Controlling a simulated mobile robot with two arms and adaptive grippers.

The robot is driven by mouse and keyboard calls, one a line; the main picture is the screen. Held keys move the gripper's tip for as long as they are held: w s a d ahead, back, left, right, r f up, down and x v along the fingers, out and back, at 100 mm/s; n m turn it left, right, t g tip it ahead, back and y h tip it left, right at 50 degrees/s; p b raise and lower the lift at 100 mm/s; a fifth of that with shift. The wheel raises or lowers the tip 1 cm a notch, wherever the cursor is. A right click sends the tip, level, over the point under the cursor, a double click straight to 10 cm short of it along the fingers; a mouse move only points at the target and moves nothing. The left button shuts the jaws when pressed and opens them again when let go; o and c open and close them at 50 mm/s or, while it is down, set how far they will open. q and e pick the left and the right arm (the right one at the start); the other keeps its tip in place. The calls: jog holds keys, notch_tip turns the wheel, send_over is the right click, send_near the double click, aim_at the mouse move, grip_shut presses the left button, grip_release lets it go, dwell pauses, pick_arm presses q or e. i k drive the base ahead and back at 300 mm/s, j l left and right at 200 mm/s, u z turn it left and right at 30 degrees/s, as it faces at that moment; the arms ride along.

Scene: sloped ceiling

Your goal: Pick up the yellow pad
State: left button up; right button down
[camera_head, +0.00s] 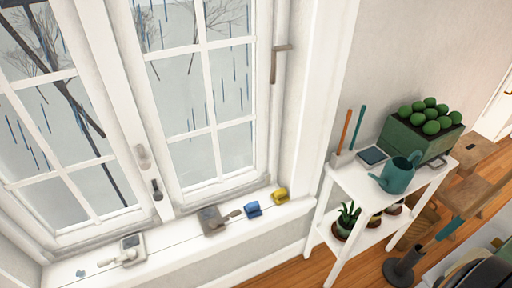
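A small yellow pad (280,195) lies on the white windowsill at its right end, by the window frame. It appears blocky, with a darker patch on its top. A blue block-like pad (253,209) lies just to its left on the same sill, a short gap apart. Neither of my grippers is in view, and nothing covers the yellow pad.
The sill (178,238) also holds a grey handled tool (212,220) and a white device (131,248). A white shelf stand (343,178) to the right carries a teal watering can (398,176) and a green planter (412,142). Dark objects crowd the lower right.

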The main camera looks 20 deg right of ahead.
aim_at(279, 196)
jog(key=k+z, duration=0.15)
jog(key=z, duration=0.8)
jog(key=u, duration=1.4)
jog(key=z, duration=1.4)
